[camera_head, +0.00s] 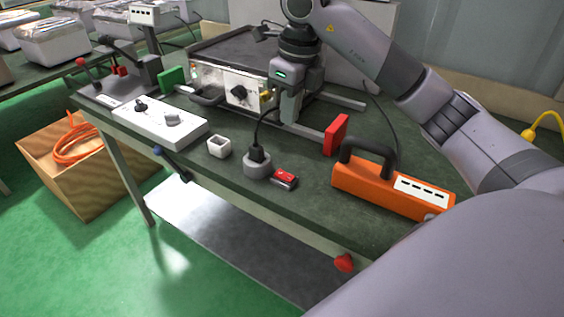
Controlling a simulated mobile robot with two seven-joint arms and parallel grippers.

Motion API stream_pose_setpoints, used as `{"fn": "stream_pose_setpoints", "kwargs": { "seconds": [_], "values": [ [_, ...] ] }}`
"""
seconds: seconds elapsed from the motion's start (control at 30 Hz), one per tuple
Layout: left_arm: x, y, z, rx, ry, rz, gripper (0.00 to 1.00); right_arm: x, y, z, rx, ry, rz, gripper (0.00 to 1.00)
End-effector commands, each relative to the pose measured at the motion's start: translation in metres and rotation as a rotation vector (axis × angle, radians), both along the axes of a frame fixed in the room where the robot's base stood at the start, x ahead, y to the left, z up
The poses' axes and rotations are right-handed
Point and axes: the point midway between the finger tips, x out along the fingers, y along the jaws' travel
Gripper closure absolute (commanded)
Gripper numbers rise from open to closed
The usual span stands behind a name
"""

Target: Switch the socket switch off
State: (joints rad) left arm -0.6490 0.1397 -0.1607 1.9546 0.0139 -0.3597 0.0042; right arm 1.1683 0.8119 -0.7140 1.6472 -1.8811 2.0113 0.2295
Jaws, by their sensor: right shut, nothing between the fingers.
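The round grey socket (257,168) stands near the front edge of the green workbench, with a black plug (257,152) in it. A small box with a red top (285,177), which looks like the switch, sits just right of the socket. Its on or off position is too small to tell. My right gripper (289,118) points down behind the socket and switch, in front of the metal heating unit (228,82). It is shut, empty and apart from the switch. My left gripper is not in view.
An orange case with a black handle (376,185) stands right of the switch. A red block (336,134) stands behind it. A small white open box (219,147) and a white control panel (158,122) are to the left. A black cable runs up from the plug.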

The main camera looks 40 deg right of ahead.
Motion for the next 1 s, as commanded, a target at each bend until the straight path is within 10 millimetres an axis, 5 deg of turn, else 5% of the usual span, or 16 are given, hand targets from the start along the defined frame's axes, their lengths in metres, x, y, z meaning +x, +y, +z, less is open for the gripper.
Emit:
{"fn": "stream_pose_setpoints", "kwargs": {
  "seconds": [0.33, 0.8, 1.0],
  "values": [
    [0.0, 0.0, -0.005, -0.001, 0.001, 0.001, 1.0, 0.002, 0.003, -0.019, 0.005, 0.003, 0.005, 1.0],
    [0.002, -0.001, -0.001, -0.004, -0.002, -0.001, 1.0, 0.011, 0.006, -0.111, 0.004, 0.004, 0.004, 1.0],
    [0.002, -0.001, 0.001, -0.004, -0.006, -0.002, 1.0, 0.014, 0.008, -0.133, 0.005, 0.002, 0.004, 1.0]
  ]
}}
